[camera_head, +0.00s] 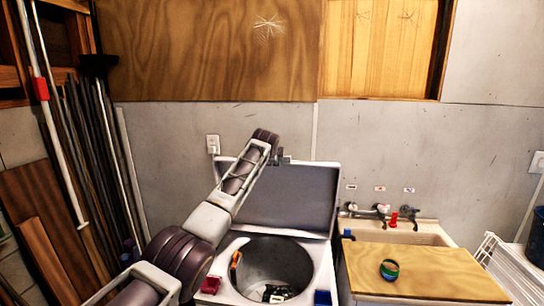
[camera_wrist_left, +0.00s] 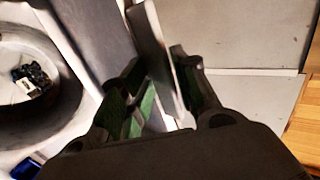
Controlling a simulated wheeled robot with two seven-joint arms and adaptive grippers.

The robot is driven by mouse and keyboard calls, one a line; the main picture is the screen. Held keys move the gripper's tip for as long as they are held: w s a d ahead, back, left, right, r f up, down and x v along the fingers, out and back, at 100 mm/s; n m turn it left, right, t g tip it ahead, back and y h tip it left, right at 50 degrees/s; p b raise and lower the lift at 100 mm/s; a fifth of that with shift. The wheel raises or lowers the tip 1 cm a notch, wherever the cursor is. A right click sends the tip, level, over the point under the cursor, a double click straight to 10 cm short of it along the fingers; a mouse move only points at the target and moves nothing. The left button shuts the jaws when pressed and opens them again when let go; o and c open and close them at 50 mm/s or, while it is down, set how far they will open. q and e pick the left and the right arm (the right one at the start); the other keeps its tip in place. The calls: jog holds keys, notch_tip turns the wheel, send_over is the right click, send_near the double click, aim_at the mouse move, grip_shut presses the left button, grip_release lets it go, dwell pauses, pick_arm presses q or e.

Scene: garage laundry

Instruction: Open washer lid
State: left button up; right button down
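The white washer (camera_head: 245,245) stands at the lower middle of the head view. Its grey lid (camera_head: 290,195) is raised and leans back toward the wall, and the round drum (camera_head: 285,260) is uncovered. My left gripper (camera_head: 278,158) is at the top edge of the lid, partly hidden by its own arm. In the left wrist view the lid's edge (camera_wrist_left: 158,55) passes between the fingers of my left gripper (camera_wrist_left: 162,90). The fingers look apart, with a gap beside the edge. My right gripper is out of view.
Dark items (camera_head: 276,293) lie in the drum. An orange object (camera_head: 236,260) is at the drum's rim, and a blue box (camera_head: 322,298) sits on the washer. A sink (camera_head: 400,232) and wooden board (camera_head: 430,262) with a green roll (camera_head: 389,269) are at right. Poles lean at left.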

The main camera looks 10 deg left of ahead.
pick_arm(q)
jog(key=v, duration=1.1)
jog(key=shift+s, duration=0.4)
dwell(0.7)
jog(key=shift+r, duration=0.15)
